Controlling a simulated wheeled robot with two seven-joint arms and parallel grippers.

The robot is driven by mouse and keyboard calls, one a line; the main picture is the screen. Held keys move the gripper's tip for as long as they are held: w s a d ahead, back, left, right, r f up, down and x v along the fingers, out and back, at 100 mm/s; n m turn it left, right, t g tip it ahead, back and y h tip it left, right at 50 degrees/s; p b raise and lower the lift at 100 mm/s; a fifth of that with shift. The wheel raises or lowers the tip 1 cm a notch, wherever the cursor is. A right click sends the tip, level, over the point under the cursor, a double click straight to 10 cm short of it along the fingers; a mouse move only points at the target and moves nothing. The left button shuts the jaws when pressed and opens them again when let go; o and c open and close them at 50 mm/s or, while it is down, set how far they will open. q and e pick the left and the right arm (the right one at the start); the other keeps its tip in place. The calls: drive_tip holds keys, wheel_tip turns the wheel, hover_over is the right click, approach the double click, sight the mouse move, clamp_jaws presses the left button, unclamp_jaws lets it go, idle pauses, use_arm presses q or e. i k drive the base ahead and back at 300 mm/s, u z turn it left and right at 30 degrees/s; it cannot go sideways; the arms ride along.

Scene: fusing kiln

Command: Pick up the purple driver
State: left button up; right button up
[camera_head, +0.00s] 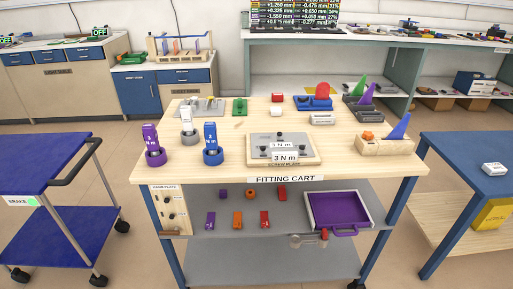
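The purple driver (150,137) stands upright in a round purple holder (156,158) at the front left of the wooden top of the fitting cart (230,172). It has a white label on its body; its lower end is hidden in the holder. A blue driver (210,133) stands in a blue holder to its right, and a white-grey driver (187,117) stands in a grey holder behind and between them. Neither of my grippers is in view.
A plate marked 3 N m (284,148) lies mid-cart. Coloured parts and a purple tray (337,212) are on the lower shelf. A blue trolley (50,165) stands left and a blue table (470,150) right. Floor shows between them and the cart.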

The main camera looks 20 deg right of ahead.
sight(150, 134)
drive_tip(key=k, duration=0.5)
drive_tip(key=u, duration=0.85)
drive_tip(key=i, duration=0.95)
drive_tip(key=z, duration=1.6)
